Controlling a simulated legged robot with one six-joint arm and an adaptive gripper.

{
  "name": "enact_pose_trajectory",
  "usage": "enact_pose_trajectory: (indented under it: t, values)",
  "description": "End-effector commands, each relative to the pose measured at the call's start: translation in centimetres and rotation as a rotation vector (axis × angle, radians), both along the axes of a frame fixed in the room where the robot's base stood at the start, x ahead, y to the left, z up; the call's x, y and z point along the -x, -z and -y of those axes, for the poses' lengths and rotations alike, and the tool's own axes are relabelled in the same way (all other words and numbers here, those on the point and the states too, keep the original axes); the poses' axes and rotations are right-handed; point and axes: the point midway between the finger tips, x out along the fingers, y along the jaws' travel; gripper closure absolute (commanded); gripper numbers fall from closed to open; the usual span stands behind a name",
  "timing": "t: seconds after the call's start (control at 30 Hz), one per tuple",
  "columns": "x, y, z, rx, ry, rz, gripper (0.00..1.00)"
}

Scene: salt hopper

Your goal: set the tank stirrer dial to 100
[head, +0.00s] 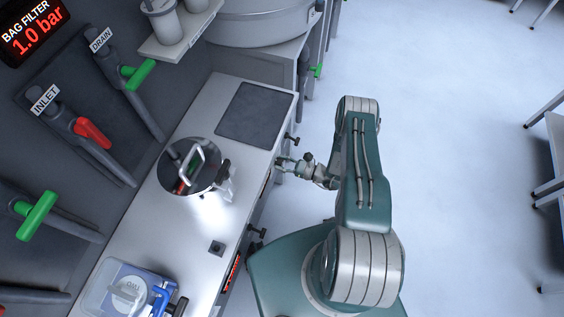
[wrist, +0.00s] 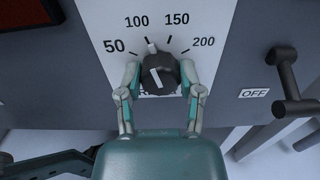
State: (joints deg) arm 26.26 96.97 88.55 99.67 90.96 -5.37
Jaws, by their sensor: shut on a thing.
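The stirrer dial (wrist: 161,74) is a dark round knob with a white pointer line, on a white scale plate (wrist: 205,20) marked 50, 100, 150 and 200. The pointer leans a little left of straight up, at or close to the 100 tick; the exact reading is hard to tell. My gripper (wrist: 160,75) is shut on the dial, one finger at its left side and one at its right. The lower lettering under the dial is mostly hidden. In the head view my gripper (head: 281,162) is at the front of the bench, and the dial is hidden there.
A black lever handle (wrist: 291,88) with an OFF label (wrist: 255,93) is right of the dial. A dark-red panel (wrist: 25,12) is at upper left. In the head view, a shiny round lid (head: 183,176) and a blue scale (head: 135,290) stand on the bench.

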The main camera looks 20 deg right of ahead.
Motion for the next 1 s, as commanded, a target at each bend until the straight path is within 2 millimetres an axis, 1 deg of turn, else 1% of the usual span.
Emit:
enact_pose_trajectory:
  t: [0.27,0.47,0.5,0.57,1.0]
  values:
    - [-0.12,-0.02,0.04,0.044,0.001,0.059,0.99]
    - [-0.16,0.0,0.04,0.045,0.001,0.06,0.99]
    - [-0.16,0.01,0.04,0.045,0.001,0.06,0.43]
    - [-0.16,0.0,0.04,0.045,0.001,0.06,0.17]
    - [0.08,-0.01,0.25,0.043,0.002,0.059,0.17]
